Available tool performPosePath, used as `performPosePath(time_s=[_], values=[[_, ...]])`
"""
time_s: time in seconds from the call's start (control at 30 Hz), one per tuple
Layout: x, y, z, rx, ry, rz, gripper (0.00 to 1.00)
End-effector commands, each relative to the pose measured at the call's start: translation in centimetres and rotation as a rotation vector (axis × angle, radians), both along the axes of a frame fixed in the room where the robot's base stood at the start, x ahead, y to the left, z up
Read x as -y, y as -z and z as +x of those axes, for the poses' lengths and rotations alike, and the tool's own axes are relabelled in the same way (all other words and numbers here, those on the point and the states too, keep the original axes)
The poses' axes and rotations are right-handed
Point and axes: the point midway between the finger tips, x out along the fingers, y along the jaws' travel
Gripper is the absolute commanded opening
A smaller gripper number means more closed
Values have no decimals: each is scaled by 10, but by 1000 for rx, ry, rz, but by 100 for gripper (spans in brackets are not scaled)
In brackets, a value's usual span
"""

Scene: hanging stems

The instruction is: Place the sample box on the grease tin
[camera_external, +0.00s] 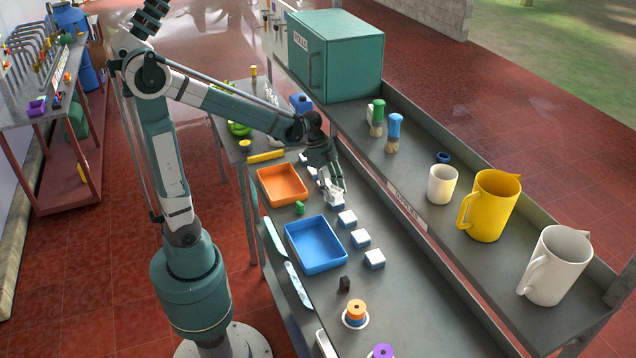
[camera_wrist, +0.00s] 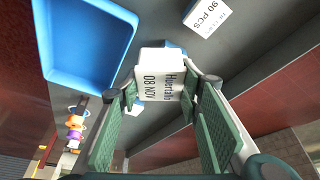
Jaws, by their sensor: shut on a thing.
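My gripper (camera_external: 332,185) is over the bench, left of the raised shelf. It is shut on a small white box (camera_external: 336,199), which I take as the sample box. In the wrist view the box (camera_wrist: 160,76) has black print including "08 NOV" and sits between the two green-padded fingers of my gripper (camera_wrist: 162,96). I cannot tell whether it touches the bench. No thing is clearly marked as the grease tin; a small yellow round thing (camera_external: 245,146) at the bench's far end is too small to identify.
Several similar white-and-blue boxes (camera_external: 361,238) line the bench. A blue tray (camera_external: 316,268) and an orange tray (camera_external: 282,203) lie to the left. The shelf holds a yellow jug (camera_external: 490,207), a white jug (camera_external: 556,268) and a white mug (camera_external: 442,186). A teal cabinet (camera_external: 345,57) stands behind.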

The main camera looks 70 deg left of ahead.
Motion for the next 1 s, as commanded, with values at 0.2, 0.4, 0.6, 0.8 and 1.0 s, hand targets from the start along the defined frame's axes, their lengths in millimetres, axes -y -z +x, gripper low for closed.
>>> performPosePath(time_s=[0.2, 0.4, 0.6, 0.8, 1.0], values=[[-37, -6, 5, 0, -41, 0, 22], [-66, -9, 8, 0, -75, 1, 22], [-97, -13, 10, 0, -108, 1, 22], [-127, -16, 13, 0, -139, 1, 22], [-159, -19, 15, -1, -171, 2, 22]])
